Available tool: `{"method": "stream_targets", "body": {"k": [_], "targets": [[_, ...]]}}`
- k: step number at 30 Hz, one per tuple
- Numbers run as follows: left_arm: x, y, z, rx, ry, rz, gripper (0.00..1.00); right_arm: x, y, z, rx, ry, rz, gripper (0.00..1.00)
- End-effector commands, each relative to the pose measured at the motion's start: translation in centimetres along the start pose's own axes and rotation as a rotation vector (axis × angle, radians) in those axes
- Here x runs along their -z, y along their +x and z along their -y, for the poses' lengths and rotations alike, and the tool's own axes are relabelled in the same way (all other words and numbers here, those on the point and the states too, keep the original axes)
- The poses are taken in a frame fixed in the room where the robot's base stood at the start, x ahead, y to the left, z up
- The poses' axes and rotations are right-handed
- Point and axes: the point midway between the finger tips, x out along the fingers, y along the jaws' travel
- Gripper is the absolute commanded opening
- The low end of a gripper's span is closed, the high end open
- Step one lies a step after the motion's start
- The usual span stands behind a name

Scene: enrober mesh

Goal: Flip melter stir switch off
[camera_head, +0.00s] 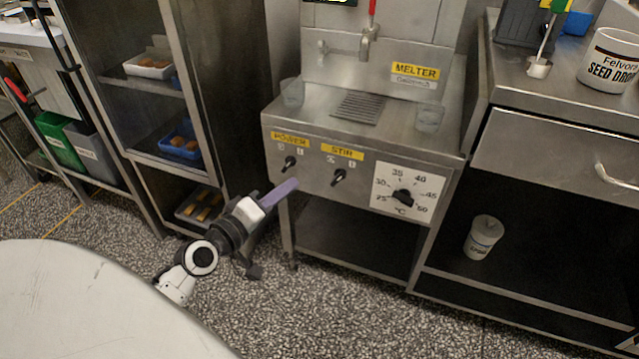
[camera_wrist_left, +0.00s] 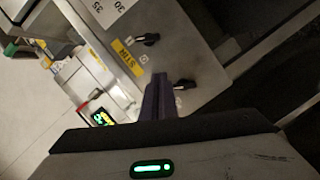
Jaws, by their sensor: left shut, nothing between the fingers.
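The melter (camera_head: 440,125) is a steel unit with a yellow MELTER label and a front panel. Its stir switch (camera_head: 339,176) is a black lever below the yellow STIR label (camera_head: 342,151); the lever appears tilted up and to the right. In the left wrist view the stir switch (camera_wrist_left: 148,39) shows beside its label. The power switch (camera_head: 289,163) is to its left, and in the wrist view (camera_wrist_left: 185,84) it is right of my fingers. My left gripper (camera_head: 284,191) is shut and empty, its purple fingers just below the power switch, apart from the stir switch. My right gripper is out of view.
A temperature dial (camera_head: 403,197) is right of the stir switch. Clear cups (camera_head: 292,92) stand on the melter top. A rack with trays (camera_head: 180,140) is at left, and a steel counter (camera_head: 560,85) is at right. Floor before the melter is clear.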

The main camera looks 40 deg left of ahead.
Motion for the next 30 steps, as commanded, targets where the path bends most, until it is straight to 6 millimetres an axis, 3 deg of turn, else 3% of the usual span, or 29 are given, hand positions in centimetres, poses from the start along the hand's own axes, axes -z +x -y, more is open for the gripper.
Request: {"method": "stream_targets", "body": {"k": [11,12,18,30], "targets": [[-0.2,7.8,0.0,-0.002,-0.003,0.000,0.00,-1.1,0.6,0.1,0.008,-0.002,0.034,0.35],[-1.3,7.6,0.2,0.001,-0.005,0.003,0.00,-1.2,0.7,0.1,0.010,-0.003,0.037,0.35],[-3.4,8.1,0.1,0.001,-0.001,0.000,0.00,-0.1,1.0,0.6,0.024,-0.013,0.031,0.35],[-3.9,8.2,0.0,0.001,0.001,0.001,0.00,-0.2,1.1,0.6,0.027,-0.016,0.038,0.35]]}}
